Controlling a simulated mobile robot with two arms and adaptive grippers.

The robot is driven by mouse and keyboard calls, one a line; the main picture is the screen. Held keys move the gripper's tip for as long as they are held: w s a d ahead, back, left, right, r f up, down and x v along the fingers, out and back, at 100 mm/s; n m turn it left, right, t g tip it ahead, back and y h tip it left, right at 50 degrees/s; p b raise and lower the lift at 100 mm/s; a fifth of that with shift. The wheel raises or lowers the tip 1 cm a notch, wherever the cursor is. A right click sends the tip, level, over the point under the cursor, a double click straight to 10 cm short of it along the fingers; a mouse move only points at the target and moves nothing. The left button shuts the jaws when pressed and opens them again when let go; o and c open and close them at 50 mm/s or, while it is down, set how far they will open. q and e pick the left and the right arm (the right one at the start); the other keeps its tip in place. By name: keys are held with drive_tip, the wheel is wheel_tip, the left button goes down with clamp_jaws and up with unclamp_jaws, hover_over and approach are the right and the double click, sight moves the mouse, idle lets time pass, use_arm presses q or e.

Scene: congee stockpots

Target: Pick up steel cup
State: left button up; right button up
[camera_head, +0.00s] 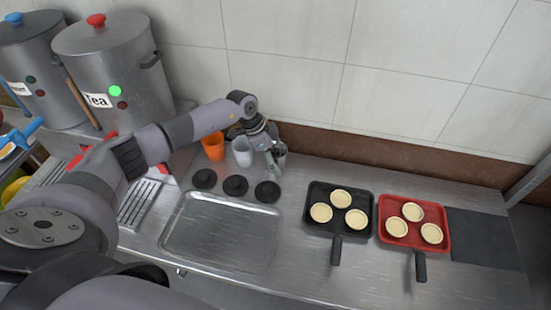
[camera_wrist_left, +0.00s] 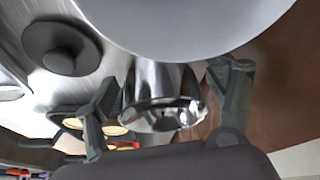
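The shiny steel cup (camera_wrist_left: 162,98) shows in the left wrist view between the two fingers of my left gripper (camera_wrist_left: 165,98). A small gap shows between the cup and each finger, so the gripper looks open around it. In the head view my left gripper (camera_head: 274,157) is at the back of the counter, at the right end of the cup row. It hides most of the steel cup (camera_head: 281,157) there. My right gripper is not in view.
A white cup (camera_head: 242,153) and an orange cup (camera_head: 212,149) stand just left of the gripper. Black lids (camera_head: 236,185) lie in front, beside an empty metal tray (camera_head: 220,232). A black pan (camera_head: 323,229) and a red pan (camera_head: 397,239) with pastry shells are to the right.

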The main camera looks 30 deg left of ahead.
use_arm(q)
drive_tip(key=c, duration=1.2)
drive_tip(key=shift+r, duration=0.1)
drive_tip(key=shift+c, duration=0.2)
